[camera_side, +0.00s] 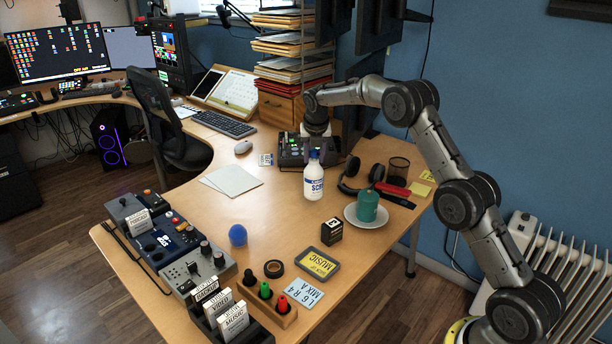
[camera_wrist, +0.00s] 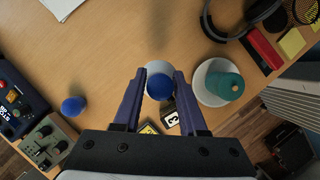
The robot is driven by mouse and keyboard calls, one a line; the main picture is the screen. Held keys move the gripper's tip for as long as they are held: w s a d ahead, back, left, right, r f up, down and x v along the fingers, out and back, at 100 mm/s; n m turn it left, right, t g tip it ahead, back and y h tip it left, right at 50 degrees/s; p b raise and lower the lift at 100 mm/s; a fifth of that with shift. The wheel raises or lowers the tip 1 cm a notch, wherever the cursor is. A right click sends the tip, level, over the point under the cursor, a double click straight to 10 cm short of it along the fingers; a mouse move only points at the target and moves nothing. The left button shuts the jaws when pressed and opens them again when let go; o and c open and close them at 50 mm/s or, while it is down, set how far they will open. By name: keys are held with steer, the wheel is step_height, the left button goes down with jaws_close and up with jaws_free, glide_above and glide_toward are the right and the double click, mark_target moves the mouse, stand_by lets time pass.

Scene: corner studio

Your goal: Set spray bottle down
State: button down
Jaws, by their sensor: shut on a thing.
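The spray bottle (camera_side: 313,184) is white with a blue cap and a printed label, and it stands upright near the middle of the desk. My gripper (camera_side: 320,150) reaches down from above and is shut on its top. In the wrist view, the blue cap (camera_wrist: 159,87) sits between the two purple-blue fingers of my gripper (camera_wrist: 159,74), with the white body around it. The bottle's base looks at or very near the desk top; I cannot tell whether it touches.
A small black box (camera_side: 332,231) and a blue ball (camera_side: 238,235) are in front. Bare desk lies left of the bottle, near white paper (camera_side: 232,180).

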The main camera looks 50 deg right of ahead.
steer(key=w+a+x, duration=0.1)
steer(key=w+x, duration=0.1)
steer(key=x, duration=0.7)
steer(key=shift+w+f, duration=0.2)
steer(key=shift+d+f, duration=0.15)
steer(key=shift+c, duration=2.2)
jaws_free()
steer(key=shift+f, duration=0.1)
steer(key=v, duration=1.2)
steer(key=shift+s+r, duration=0.1)
steer(key=shift+r, duration=0.1)
